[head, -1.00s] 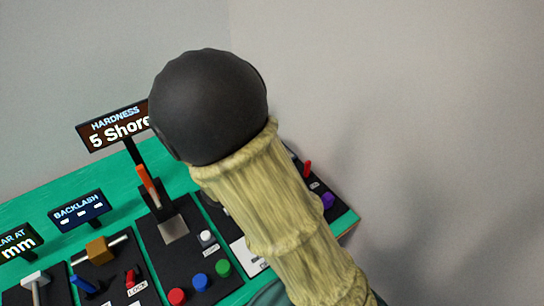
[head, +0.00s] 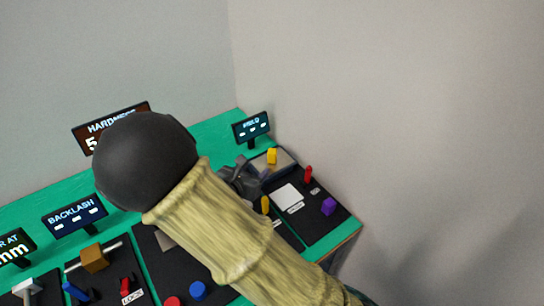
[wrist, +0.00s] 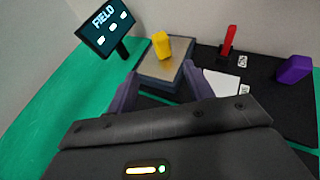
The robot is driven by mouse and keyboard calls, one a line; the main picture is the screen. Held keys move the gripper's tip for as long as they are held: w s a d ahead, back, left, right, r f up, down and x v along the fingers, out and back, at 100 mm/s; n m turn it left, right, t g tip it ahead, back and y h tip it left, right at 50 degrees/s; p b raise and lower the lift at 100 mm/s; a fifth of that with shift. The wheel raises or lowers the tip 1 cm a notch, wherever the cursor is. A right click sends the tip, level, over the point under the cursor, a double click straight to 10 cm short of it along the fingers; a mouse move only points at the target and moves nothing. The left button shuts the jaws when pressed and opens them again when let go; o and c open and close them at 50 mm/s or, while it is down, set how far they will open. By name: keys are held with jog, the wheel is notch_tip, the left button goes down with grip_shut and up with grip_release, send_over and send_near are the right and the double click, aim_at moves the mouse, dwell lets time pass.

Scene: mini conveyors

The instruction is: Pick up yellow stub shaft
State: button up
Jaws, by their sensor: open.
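A short yellow piece (head: 272,156), which looks like the yellow stub shaft, stands on a block with a metallic top (head: 287,163) at the right end of the green bench. In the wrist view the yellow piece (wrist: 161,46) stands near the far left part of the block's top (wrist: 158,70). My gripper (head: 243,178) is left of and nearer than the block, partly hidden by my arm in the head view. In the wrist view my two purple fingers are apart with nothing between them (wrist: 160,88), short of the yellow piece.
A second yellow piece (head: 265,205) is nearer, beside my arm. Right of the block are a white pad (head: 288,196), a red lever (head: 308,173) and a purple block (head: 328,206). A FIELD display (wrist: 106,27) stands left of the block. Bare green bench (wrist: 75,95) lies left.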

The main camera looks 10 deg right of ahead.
aim_at(270, 155)
jog(key=x, duration=0.7)
jog(key=shift+w+d+f, duration=0.15)
jog(key=shift+w+d, duration=0.1)
jog(key=shift+d, duration=0.05)
jog(key=x, duration=0.5)
jog(key=shift+w+d+r+p, duration=0.1)
jog(key=shift+d+r+p, duration=0.1)
jog(key=shift+d+p, duration=0.1)
jog(key=shift+c, duration=0.2)
grip_shut()
